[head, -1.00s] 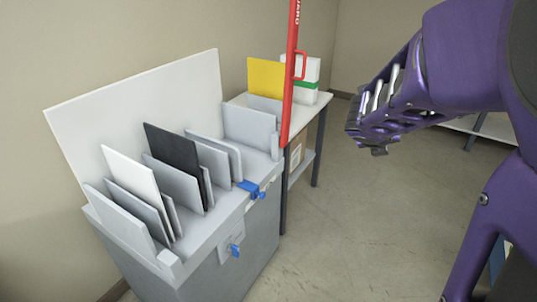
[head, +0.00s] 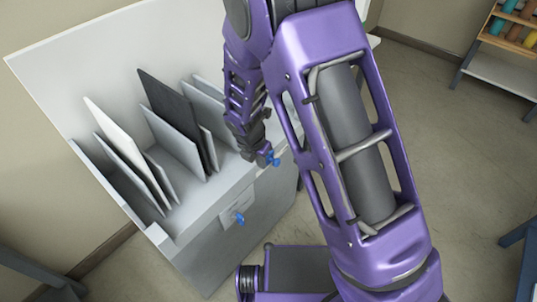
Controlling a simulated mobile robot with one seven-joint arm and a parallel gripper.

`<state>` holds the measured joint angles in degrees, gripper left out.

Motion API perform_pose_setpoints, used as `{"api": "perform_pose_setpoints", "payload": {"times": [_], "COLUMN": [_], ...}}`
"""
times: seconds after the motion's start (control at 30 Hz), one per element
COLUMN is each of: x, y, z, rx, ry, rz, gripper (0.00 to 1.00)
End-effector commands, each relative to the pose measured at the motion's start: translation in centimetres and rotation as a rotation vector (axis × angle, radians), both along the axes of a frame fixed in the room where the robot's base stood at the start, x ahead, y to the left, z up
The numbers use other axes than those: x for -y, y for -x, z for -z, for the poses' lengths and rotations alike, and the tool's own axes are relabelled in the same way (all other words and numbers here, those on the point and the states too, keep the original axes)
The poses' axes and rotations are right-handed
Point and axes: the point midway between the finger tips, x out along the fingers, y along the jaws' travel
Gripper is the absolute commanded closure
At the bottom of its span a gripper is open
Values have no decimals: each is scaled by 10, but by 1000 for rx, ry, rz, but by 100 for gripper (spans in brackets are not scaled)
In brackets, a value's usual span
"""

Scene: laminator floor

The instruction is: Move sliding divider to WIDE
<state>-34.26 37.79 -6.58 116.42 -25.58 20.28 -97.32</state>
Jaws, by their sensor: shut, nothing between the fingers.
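The grey bin unit (head: 190,240) stands at the left with several upright panels in its slots, among them a white panel (head: 112,135) and a black panel (head: 170,112). A blue handle (head: 274,159) shows at the unit's front top edge, right at my fingertips. A second blue knob (head: 238,217) sits on a small plate on the front face. My gripper (head: 264,157) is shut and points down beside the upper blue handle. I cannot tell whether it touches it. My gripper and arm hide the right part of the unit and any divider there.
A white backboard (head: 120,45) rises behind the panels. A shelf with coloured rolls (head: 515,30) stands at the top right. Dark blue furniture edges show at the lower left and right. The floor (head: 440,150) between is clear.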

Motion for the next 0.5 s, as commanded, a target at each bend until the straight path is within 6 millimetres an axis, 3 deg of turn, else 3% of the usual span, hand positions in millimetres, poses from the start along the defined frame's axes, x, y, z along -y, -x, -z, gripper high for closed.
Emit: {"api": "perform_pose_setpoints", "payload": {"times": [0.23, 0.5], "x": [1, 9], "y": [-3, -16], "z": [27, 84], "rx": [-7, -6], "ry": [-4, -1], "rz": [4, 5], "gripper": [100, 100]}}
